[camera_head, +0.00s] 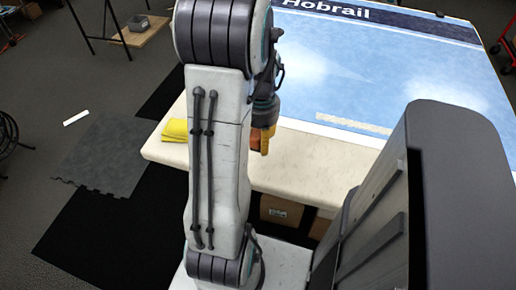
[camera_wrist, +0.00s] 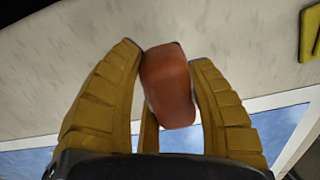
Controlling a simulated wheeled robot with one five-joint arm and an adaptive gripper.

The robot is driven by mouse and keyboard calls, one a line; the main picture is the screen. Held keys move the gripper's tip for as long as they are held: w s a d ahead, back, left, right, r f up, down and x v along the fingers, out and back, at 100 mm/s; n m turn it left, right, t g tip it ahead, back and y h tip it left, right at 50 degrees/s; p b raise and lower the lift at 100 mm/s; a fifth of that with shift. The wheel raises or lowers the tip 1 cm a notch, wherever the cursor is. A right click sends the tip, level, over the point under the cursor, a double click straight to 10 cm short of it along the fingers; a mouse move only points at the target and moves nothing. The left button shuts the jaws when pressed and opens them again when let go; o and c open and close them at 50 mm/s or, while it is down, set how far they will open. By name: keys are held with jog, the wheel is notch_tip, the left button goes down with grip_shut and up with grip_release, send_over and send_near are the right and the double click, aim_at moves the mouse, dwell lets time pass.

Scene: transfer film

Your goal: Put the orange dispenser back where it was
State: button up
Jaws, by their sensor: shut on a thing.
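In the head view the dispenser (camera_head: 254,138) shows as a small orange patch beside my yellow gripper (camera_head: 266,141), over the pale worktop (camera_head: 310,165). I cannot tell whether it touches the worktop. My arm hides part of that area.
A folded yellow cloth (camera_head: 175,130) lies on the worktop's left part; it also shows in the wrist view (camera_wrist: 309,35). A large blue panel (camera_head: 380,70) marked "Hobrail" lies behind. Cardboard boxes (camera_head: 281,211) sit under the worktop. The worktop right of my gripper is clear.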

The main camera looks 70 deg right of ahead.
aim_at(258, 157)
jog(key=shift+w+a+f, duration=0.15)
jog(key=shift+w+f, duration=0.1)
jog(key=shift+w, duration=0.1)
jog(key=shift+f, duration=2)
jog(key=shift+f+b, duration=0.1)
jog(key=shift+b, duration=0.3)
jog(key=o, duration=1.2)
jog(key=shift+c, duration=0.2)
